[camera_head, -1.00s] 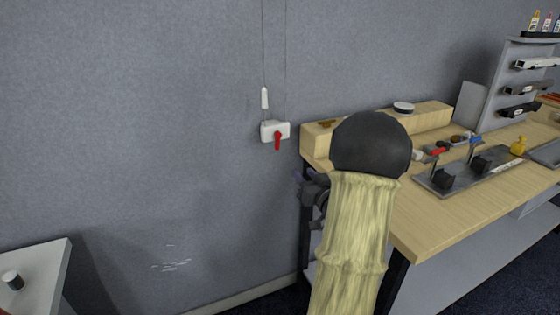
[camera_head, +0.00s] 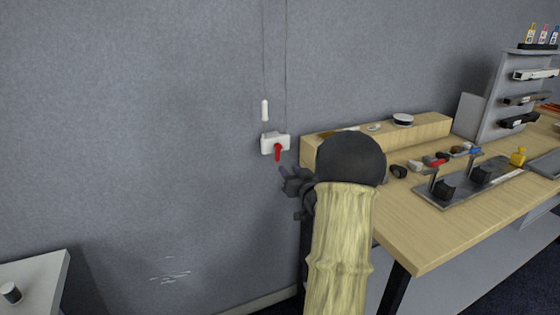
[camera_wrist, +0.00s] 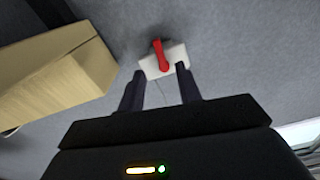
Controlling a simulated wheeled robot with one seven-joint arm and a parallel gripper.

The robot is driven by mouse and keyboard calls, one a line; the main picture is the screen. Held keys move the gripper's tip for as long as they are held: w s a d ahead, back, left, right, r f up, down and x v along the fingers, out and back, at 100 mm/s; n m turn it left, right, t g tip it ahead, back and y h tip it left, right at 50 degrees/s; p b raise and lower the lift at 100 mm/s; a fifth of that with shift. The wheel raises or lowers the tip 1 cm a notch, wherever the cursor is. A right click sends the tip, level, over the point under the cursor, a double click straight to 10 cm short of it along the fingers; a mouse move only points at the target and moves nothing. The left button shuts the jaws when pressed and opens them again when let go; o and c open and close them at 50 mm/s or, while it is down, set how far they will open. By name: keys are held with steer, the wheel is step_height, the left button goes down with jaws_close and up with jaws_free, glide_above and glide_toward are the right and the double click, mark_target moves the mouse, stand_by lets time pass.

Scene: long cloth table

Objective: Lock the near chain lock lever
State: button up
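The chain lock is a white box (camera_head: 270,146) on the grey wall, left of the workbench, with a red lever (camera_head: 278,153) hanging down from it. Two thin chains run up the wall above it, one with a white pull (camera_head: 265,110). In the wrist view the white box (camera_wrist: 150,66) and red lever (camera_wrist: 160,55) lie just beyond my fingertips. My gripper (camera_wrist: 157,80) is open and empty, its two dark fingers apart and aimed at the box. In the head view my gripper (camera_head: 285,182) is just below and right of the lever, partly hidden by my arm.
The wooden workbench (camera_head: 420,235) stands right of the lock, with a raised wooden block (camera_head: 432,131) along its back; its end (camera_wrist: 95,60) is close to my gripper in the wrist view. A white table (camera_head: 40,275) is at the lower left. The wall left of the lock is clear.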

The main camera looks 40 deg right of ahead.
mark_target(278, 158)
steer(key=x, duration=0.8)
steer(key=shift+w, duration=0.15)
